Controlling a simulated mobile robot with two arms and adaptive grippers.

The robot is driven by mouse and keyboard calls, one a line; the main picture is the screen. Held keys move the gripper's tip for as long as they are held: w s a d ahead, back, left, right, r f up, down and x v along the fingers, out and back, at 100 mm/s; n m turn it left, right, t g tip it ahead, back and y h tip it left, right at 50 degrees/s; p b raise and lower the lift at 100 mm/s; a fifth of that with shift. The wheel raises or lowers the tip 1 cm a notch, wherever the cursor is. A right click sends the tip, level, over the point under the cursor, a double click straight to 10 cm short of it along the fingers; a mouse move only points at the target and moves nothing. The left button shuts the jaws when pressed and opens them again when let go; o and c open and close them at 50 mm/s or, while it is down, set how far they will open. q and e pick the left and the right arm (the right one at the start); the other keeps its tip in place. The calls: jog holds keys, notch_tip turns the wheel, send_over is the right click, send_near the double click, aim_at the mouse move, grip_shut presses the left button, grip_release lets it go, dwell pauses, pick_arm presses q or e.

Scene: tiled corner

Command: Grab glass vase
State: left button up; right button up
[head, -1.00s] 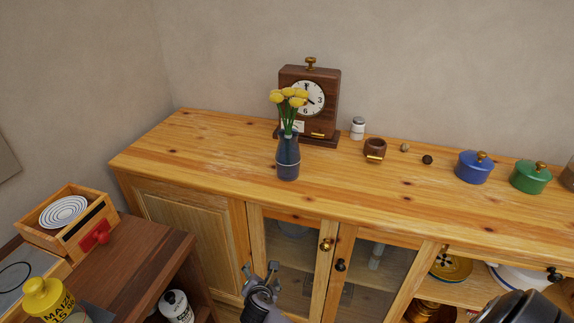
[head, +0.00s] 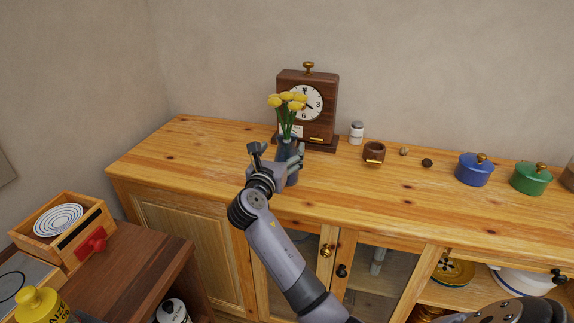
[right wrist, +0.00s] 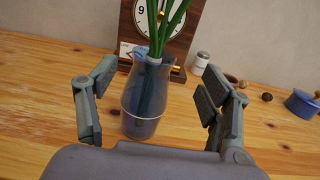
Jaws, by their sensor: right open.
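The glass vase (head: 293,176) is dark blue, see-through and upright on the wooden sideboard, with yellow flowers (head: 287,101) in it. My right gripper (head: 276,157) is in front of the vase and hides part of it in the head view. In the right wrist view the vase (right wrist: 147,98) stands between the two spread fingers of my right gripper (right wrist: 160,106), with a gap on each side. The gripper is open and holds nothing. My left gripper is not in view.
A wooden clock (head: 321,90) stands close behind the vase. A white shaker (head: 356,133), a brown cup (head: 374,153), a blue pot (head: 473,169) and a green pot (head: 530,177) stand to the right. The sideboard top (head: 180,155) left of the vase is clear.

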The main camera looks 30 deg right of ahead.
aim_at(286, 141)
jog(key=x, duration=0.5)
jog(key=f+x, duration=0.1)
jog(key=x, duration=0.1)
jog(key=shift+w, duration=0.5)
jog(key=shift+r, duration=0.1)
jog(key=shift+c, duration=0.6)
grip_shut()
